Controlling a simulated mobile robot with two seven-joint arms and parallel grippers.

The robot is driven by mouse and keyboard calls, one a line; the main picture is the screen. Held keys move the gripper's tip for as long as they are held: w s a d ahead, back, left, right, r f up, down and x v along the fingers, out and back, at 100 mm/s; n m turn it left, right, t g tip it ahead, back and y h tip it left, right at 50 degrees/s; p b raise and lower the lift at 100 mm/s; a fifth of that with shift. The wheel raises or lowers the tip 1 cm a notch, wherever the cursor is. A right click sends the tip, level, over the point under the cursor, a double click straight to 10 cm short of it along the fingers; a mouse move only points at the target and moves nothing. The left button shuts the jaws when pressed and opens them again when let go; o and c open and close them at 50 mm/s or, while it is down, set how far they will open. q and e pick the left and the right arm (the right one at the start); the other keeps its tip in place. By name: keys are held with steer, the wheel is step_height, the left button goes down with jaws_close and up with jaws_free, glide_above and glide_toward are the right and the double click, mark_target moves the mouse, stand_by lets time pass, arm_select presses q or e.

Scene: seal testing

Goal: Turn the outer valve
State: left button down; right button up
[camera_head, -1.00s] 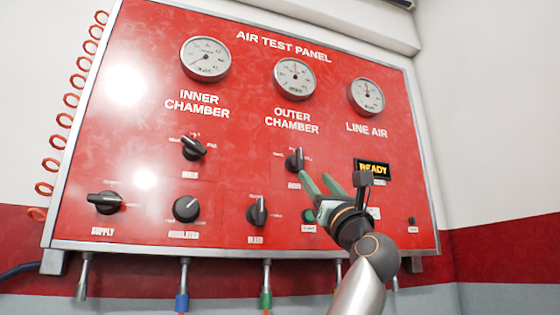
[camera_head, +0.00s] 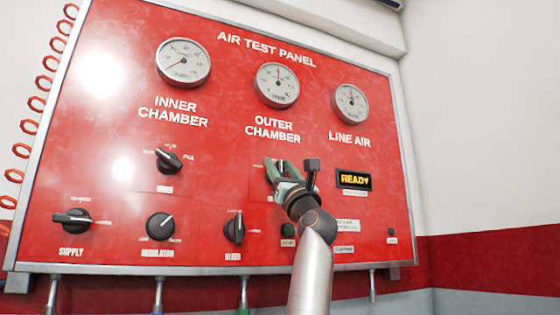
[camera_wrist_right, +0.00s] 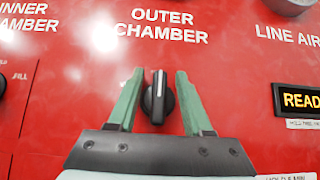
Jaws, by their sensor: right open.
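The outer valve is a black knob (camera_wrist_right: 158,97) below the OUTER CHAMBER label, its white pointer line near upright in the right wrist view. In the head view the knob (camera_head: 281,166) is mostly hidden behind my right gripper (camera_head: 276,170). My right gripper (camera_wrist_right: 156,88) is open, with one green finger on each side of the knob. A gap shows between each finger and the knob. My left gripper is not in view.
The red air test panel (camera_head: 110,215) carries other black knobs: the inner chamber knob (camera_head: 168,160), supply (camera_head: 72,221), regulator (camera_head: 160,226) and bleed (camera_head: 234,229). A READY display (camera_head: 354,180) is right of my gripper. Hose fittings hang below the panel.

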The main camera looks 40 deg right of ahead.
steer(key=shift+c, duration=0.2)
jaws_close()
steer(key=shift+y, duration=0.3)
steer(key=shift+w, duration=0.1)
